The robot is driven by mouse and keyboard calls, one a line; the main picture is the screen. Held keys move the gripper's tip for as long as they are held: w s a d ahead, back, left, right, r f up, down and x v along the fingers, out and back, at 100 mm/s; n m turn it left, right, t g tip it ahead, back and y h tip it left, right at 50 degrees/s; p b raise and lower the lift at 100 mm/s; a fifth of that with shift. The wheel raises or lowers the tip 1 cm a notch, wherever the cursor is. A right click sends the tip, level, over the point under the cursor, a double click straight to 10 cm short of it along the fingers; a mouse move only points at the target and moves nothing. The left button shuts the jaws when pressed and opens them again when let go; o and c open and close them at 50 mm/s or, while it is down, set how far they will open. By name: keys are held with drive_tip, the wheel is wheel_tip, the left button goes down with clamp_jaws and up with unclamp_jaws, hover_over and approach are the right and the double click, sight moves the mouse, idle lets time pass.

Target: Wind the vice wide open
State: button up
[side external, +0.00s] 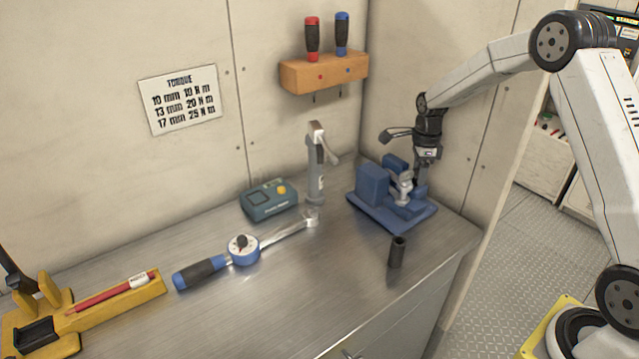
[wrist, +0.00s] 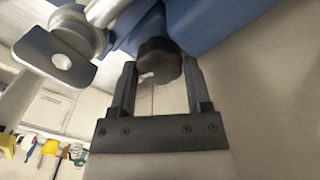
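The blue vice (side external: 372,188) stands at the bench's right end, by the corner. A small grey metal fitting (side external: 403,188) sits at its jaws; whether they grip it is unclear. My gripper (side external: 420,178) points down at the vice's right side. In the wrist view, my gripper (wrist: 160,85) has one finger on each side of a dark knob (wrist: 158,62) on the vice. The fingers look close against the knob. The fitting's rounded tab with a hole (wrist: 58,62) shows at left, beside the blue vice body (wrist: 210,20).
A dark socket (side external: 397,252) stands in front of the vice. A grey post with a lever (side external: 316,170), a teal box (side external: 268,198) and a torque wrench (side external: 243,250) are to the left. A wooden screwdriver rack (side external: 325,74) is on the wall above.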

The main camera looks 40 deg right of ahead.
drive_tip(key=c, duration=0.7)
drive_tip(key=shift+n, duration=0.3)
drive_tip(key=shift+n, duration=0.5)
drive_tip(key=o, duration=1.3)
drive_tip(key=shift+c, duration=0.2)
drive_tip(key=shift+r, duration=0.1)
drive_tip(key=shift+r, duration=3.85)
